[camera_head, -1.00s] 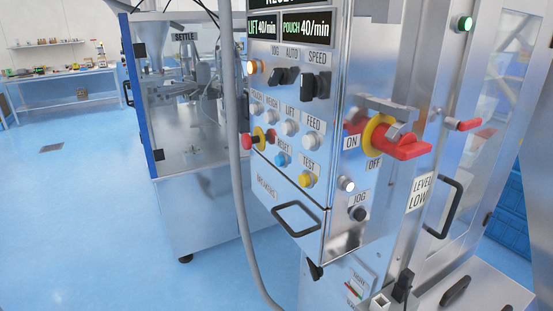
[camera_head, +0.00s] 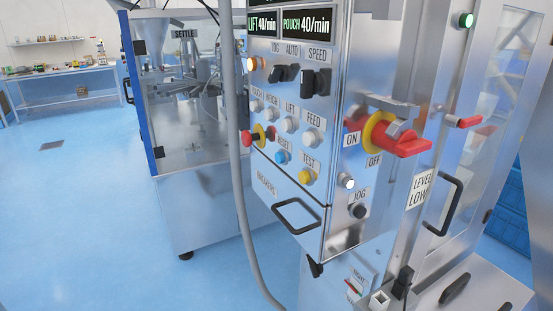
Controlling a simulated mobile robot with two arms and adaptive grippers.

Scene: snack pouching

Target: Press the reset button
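The reset button is a small blue button (camera_head: 281,157) on the steel control panel (camera_head: 266,178), under a label that reads as RESET. A yellow button (camera_head: 306,177) labelled TEST is to its lower right. Red buttons on a yellow ring (camera_head: 259,134) are to its upper left. Neither gripper shows in the head view.
A red rotary handle (camera_head: 401,146) sticks out from the panel's right side. A black pull handle (camera_head: 297,216) juts out below the buttons. A grey conduit (camera_head: 238,190) runs down the panel's left edge. Open blue floor (camera_head: 80,220) lies to the left.

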